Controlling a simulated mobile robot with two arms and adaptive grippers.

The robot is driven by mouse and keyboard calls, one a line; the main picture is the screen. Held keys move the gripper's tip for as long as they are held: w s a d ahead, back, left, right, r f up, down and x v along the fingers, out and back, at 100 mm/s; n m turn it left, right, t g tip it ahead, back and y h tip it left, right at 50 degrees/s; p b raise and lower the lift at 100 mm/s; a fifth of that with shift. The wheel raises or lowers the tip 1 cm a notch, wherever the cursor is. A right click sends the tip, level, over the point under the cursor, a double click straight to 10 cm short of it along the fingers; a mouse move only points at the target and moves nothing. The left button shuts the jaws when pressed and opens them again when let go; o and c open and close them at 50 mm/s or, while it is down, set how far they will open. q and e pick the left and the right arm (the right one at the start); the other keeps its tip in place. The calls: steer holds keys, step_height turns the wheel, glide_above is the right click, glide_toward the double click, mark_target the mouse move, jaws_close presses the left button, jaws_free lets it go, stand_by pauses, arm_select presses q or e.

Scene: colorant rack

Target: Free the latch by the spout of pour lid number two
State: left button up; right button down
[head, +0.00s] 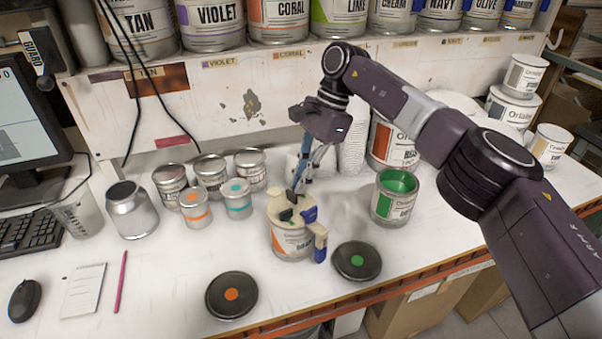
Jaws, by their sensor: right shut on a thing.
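A cream pour lid (276,208) with dark and blue parts sits on an orange-labelled can (291,243) in the middle of the bench. A blue-ended arm of the lid hangs down the can's right side. My right gripper (299,188) reaches down from above, with its fingertips at the lid's top. It is shut, seemingly on a small part of the lid; the fingers hide the exact hold. A slim blue rod runs beside the fingers; I cannot tell what it belongs to. The latch is too small to make out clearly. My left gripper is out of view.
An open can of green paint (397,196) stands right of the lid. Black can lids with an orange dot (231,295) and a green dot (357,261) lie in front. Several small tins (212,172) stand at left behind.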

steer(key=shift+n, duration=0.3)
stand_by(0.4)
steer(key=c, duration=2.4)
jaws_free()
steer(key=shift+r, duration=0.1)
step_height(320, 180, up, 10)
steer(key=shift+f, duration=0.1)
